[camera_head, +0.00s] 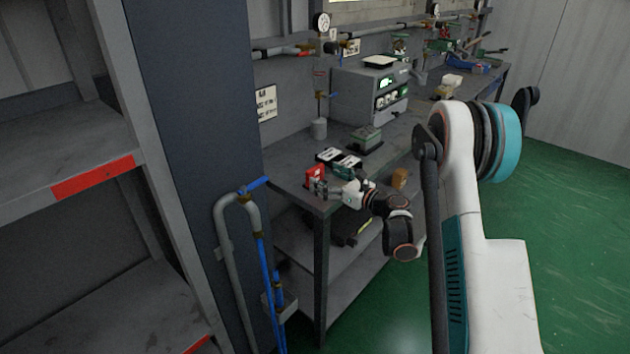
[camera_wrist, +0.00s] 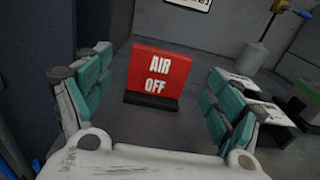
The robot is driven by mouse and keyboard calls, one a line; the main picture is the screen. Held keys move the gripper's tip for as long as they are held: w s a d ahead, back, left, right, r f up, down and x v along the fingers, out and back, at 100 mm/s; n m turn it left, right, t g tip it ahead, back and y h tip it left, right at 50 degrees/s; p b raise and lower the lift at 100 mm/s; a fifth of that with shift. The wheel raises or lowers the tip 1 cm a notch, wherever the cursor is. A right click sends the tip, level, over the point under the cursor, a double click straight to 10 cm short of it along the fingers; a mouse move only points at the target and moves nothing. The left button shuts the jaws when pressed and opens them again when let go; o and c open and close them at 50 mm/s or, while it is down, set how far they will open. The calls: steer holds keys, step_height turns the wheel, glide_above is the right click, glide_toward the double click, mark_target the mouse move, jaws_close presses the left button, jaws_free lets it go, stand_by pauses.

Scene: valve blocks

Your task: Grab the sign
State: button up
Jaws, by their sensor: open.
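The sign (camera_wrist: 159,74) is a red plate with white letters "AIR OFF" on a black base. It stands upright on the grey workbench (camera_head: 290,186). In the wrist view it is ahead of my gripper (camera_wrist: 155,98), centred between the two teal-padded fingers. The fingers are open, one on each side, and do not appear to touch it. In the head view the sign (camera_head: 314,174) is small and red near the bench's front left corner, with my gripper (camera_head: 325,188) just to its right.
A green-topped box (camera_head: 366,137) and a grey instrument (camera_head: 370,92) stand farther back. Blue pipes (camera_head: 262,262) and a dark column (camera_head: 197,100) are to the left.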

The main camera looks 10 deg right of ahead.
mark_target(317, 173)
steer(key=b+x, duration=0.1)
steer(key=x, duration=0.2)
steer(key=shift+w+a+f+b, duration=0.15)
steer(key=shift+w+a+b, duration=0.1)
steer(key=shift+w+b, duration=0.05)
steer(key=shift+w+a, duration=0.3)
steer(key=shift+w, duration=0.2)
steer(key=shift+c, duration=0.6)
steer(key=c, duration=1.1)
